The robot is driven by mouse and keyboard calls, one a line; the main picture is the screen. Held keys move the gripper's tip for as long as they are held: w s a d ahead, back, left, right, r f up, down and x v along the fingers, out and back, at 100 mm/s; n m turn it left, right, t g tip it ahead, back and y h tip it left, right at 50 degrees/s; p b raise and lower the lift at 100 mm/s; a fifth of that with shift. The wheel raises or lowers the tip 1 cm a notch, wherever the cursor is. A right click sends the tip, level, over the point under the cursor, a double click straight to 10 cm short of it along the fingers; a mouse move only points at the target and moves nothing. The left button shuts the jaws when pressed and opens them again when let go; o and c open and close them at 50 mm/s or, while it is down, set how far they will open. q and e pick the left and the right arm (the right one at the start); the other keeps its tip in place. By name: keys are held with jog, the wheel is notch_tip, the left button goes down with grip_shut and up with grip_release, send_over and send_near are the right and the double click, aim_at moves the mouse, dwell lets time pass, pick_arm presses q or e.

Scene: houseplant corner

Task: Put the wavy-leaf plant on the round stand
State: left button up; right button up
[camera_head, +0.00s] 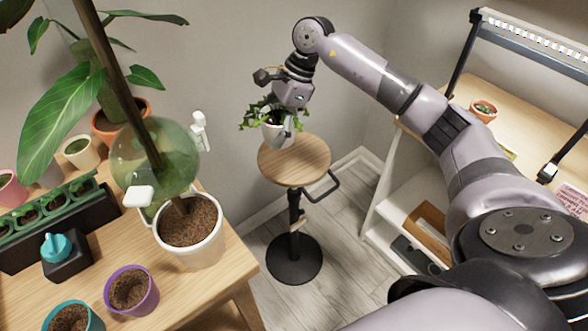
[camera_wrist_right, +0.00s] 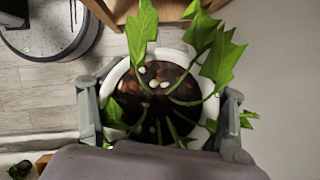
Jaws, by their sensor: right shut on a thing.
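The wavy-leaf plant (camera_head: 276,131) has jagged green leaves trailing from a white pot. My right gripper (camera_head: 281,121) is shut on this pot, with a grey finger on each side of its rim in the right wrist view (camera_wrist_right: 160,112). The plant (camera_wrist_right: 158,80) shows dark soil and pale pebbles there. The round stand (camera_head: 300,163) has a wooden top, dark post and dark base. In the head view the pot overlaps the back left of its top. I cannot tell whether the pot touches it. The left gripper is not in view.
A wooden table (camera_head: 225,277) at the left holds a large white pot (camera_head: 190,259), a purple pot (camera_head: 132,290) and other plants. A white shelf unit (camera_head: 385,195) stands right of the stand. Grey walls are behind. A round disc-shaped object (camera_wrist_right: 45,35) lies on the floor.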

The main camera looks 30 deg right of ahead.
jog(key=w+d+r+m+t+h+b, duration=0.1)
jog(key=w+d+m+t+b, duration=0.3)
jog(key=m, duration=0.4)
pick_arm(q)
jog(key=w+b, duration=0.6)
jog(key=b, duration=0.2)
pick_arm(e)
notch_tip(320, 180, up, 4)
jog(key=m+h, duration=0.4)
jog(key=m, duration=0.5)
send_over(289, 148)
jog(key=s, duration=0.2)
notch_tip(289, 148, down, 15)
jog(key=shift+w+f+b, duration=0.1)
jog(key=shift+b, duration=1.1)
jog(key=shift+f+b, duration=0.4)
jog(key=shift+f, duration=1.85)
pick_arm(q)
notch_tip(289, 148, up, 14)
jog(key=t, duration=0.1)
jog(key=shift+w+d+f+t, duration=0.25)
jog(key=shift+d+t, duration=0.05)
pick_arm(e)
jog(key=o, duration=1.6)
jog(key=shift+r, duration=0.1)
